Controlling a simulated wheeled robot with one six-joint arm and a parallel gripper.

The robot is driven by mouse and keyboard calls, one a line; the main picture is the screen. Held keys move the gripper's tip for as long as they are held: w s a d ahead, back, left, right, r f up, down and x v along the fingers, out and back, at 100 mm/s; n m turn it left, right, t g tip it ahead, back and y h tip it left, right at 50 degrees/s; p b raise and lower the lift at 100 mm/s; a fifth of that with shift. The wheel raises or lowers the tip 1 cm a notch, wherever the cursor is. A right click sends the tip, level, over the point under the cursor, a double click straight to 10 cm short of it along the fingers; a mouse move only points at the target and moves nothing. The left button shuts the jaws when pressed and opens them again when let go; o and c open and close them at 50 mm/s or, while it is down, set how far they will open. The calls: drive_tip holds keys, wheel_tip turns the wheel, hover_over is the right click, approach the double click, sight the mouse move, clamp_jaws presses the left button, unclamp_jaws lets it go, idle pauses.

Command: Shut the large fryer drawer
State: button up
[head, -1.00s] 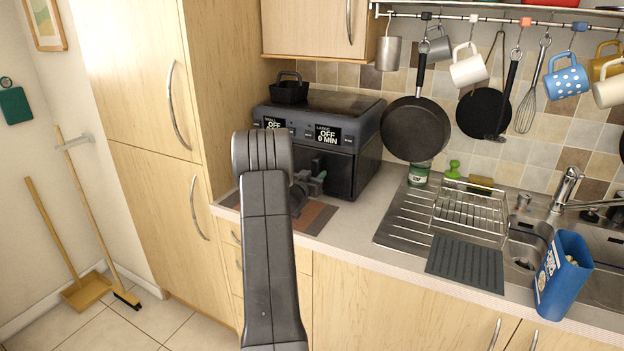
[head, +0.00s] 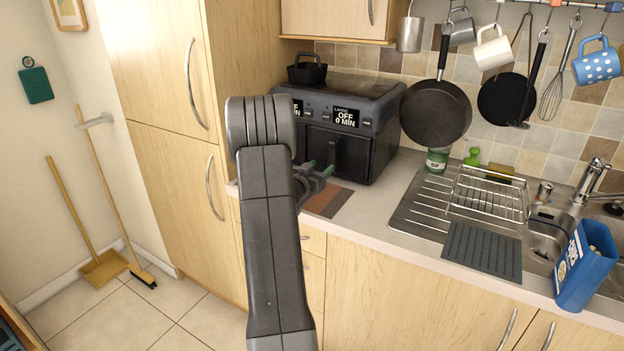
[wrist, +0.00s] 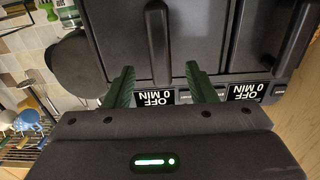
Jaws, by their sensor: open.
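The dark twin-drawer air fryer (head: 372,92) stands on the counter beside the tall cabinet. Its large drawer (head: 352,157) is on the right, below the display reading LARGE, OFF, 0 MIN. The drawer front looks about flush with the body; a small gap cannot be ruled out. In the wrist view the fryer is upside down, with the large drawer's upright handle (wrist: 157,45) ahead of my fingers. My gripper (head: 318,180) is open and empty, in front of the fryer; it also shows in the wrist view (wrist: 160,85). My arm hides most of the small drawer in the head view.
A small black pot (head: 307,70) sits on the fryer. A brown mat (head: 328,200) lies before it. Right of the fryer are a hanging pan (head: 437,112), a green-labelled can (head: 437,160) and a dish rack (head: 488,195). The floor at left is mostly clear.

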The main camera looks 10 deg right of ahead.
sight(330, 159)
drive_tip(key=v, duration=0.5)
drive_tip(key=shift+s+a+b, duration=0.1)
drive_tip(key=shift+b, duration=0.25)
drive_tip(key=p+x, duration=0.3)
drive_tip(key=x, duration=1)
drive_tip(key=shift+w+d+r, duration=0.1)
drive_tip(key=shift+w+d, duration=0.1)
drive_tip(key=shift+d, duration=0.05)
drive_tip(key=shift+a, duration=0.2)
drive_tip(key=shift+v, duration=1.7)
drive_tip(key=shift+d, duration=0.15)
